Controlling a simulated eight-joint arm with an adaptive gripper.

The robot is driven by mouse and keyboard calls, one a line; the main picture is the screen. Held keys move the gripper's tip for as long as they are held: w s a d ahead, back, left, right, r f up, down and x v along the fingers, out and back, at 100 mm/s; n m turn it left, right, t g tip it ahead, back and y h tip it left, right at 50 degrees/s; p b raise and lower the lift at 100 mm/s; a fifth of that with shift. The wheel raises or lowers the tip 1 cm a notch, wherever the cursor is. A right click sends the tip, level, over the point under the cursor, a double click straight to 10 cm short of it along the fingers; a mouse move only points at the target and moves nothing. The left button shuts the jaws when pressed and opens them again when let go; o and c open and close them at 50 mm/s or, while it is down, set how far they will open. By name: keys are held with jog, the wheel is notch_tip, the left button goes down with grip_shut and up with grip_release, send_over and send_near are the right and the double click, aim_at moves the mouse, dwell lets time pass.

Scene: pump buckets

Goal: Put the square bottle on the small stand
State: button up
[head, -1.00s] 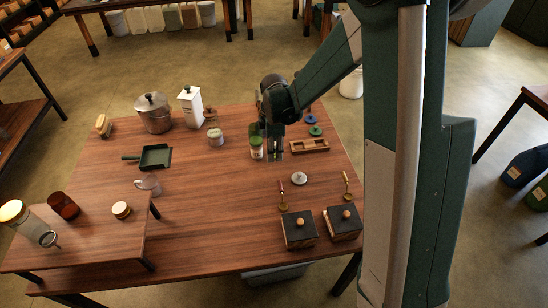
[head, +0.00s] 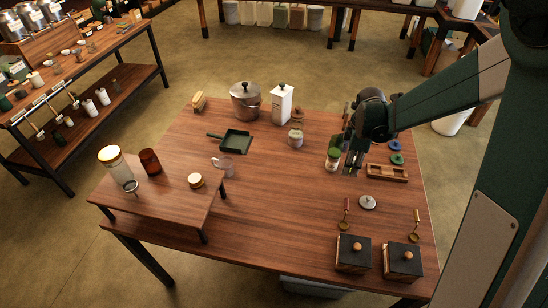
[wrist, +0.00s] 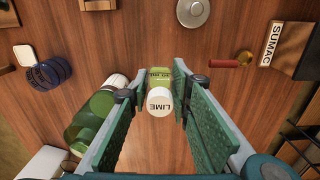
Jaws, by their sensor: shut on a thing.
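A small green bottle with a white top marked LIME (wrist: 158,102), which I take for the square bottle, sits between my fingers in the wrist view. My gripper (head: 353,170) is shut on it, low over the table. In the head view the fingers hide most of the bottle, and I cannot tell whether it touches the table. A low wooden stand (head: 166,203) is at the left end of the table, which I take for the small stand.
A steel lid (head: 367,202), a wooden tray (head: 387,177) and spoons are nearby. On the stand are a glass jar (head: 120,172), a brown jar (head: 150,161) and a small round jar (head: 196,181).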

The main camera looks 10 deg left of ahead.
jog(key=shift+a, duration=0.1)
jog(key=s+a+r+n+p, duration=0.2)
jog(key=a+r+n, duration=0.1)
jog(key=a, duration=0.9)
jog(key=s+a+r+n+p, duration=0.2)
jog(key=s+a+r+n, duration=0.15)
jog(key=a, duration=0.75)
jog(key=s+a+r+n+p, duration=0.1)
jog(key=a+r+n+p, duration=0.15)
jog(key=a, duration=0.95)
jog(key=s+a+r+n+p, duration=0.2)
jog(key=s+a+r+n, duration=0.1)
jog(key=s+a, duration=0.7)
jog(key=s+a+r+n+p, duration=0.2)
jog(key=s+a+n, duration=0.4)
jog(key=s+a, duration=0.4)
jog(key=a+r, duration=0.1)
jog(key=a, duration=0.4)
jog(key=shift+s+a+r, duration=0.15)
jog(key=shift+s+a, duration=0.1)
jog(key=shift+a, duration=0.15)
jog(key=shift+f+p, duration=0.4)
jog(key=shift+f, duration=2.7)
jog(key=shift+f, duration=0.1)
